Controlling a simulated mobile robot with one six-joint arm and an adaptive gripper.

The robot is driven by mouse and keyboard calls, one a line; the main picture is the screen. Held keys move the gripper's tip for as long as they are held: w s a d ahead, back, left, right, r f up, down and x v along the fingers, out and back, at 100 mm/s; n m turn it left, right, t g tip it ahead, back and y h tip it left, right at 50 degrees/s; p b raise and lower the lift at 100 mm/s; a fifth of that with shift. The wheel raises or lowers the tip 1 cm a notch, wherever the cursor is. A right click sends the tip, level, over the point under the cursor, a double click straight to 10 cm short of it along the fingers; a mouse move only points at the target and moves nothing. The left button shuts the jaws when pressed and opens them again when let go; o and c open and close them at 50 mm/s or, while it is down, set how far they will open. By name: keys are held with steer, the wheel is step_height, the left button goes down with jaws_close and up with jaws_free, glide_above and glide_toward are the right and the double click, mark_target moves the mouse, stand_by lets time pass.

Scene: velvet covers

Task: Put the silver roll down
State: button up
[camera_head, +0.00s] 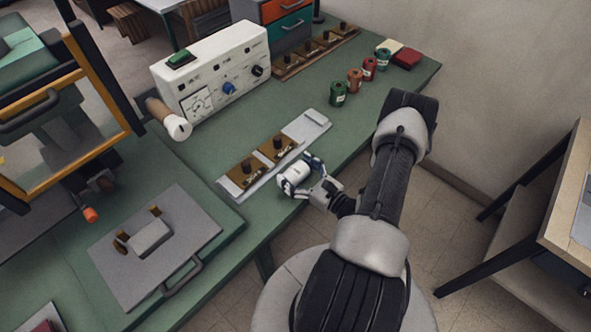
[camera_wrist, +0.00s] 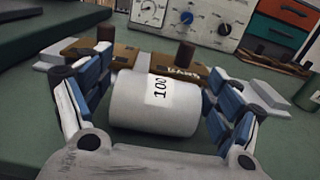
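The silver roll (camera_head: 292,178) is a pale, short cylinder at the front edge of the green bench. In the wrist view the roll (camera_wrist: 158,103) lies sideways between my fingers, with a label reading 100. My gripper (camera_head: 300,174) is closed around it, its blue-padded fingers against both ends. A grey tray (camera_head: 307,128) lies just beyond the roll. It carries two brown blocks with dark pegs, the left one (camera_head: 243,176) and the right one (camera_head: 277,150). The underside of the roll is hidden, so I cannot tell whether it touches anything below.
A white control box (camera_head: 212,72) stands behind the tray. Several coloured rolls, including a green one (camera_head: 338,93), stand at the back right. A press with an orange frame (camera_head: 88,75) and a grey plate (camera_head: 185,222) are at left. Green bench (camera_head: 225,128) is clear between tray and box.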

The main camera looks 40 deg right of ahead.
steer(key=shift+r, duration=0.15)
steer(key=shift+s+d, duration=0.1)
steer(key=shift+s, duration=0.2)
steer(key=s+p, duration=0.2)
steer(key=s, duration=0.9)
steer(key=shift+s+d, duration=0.2)
steer(key=shift+d, duration=0.15)
steer(key=shift+r, duration=0.1)
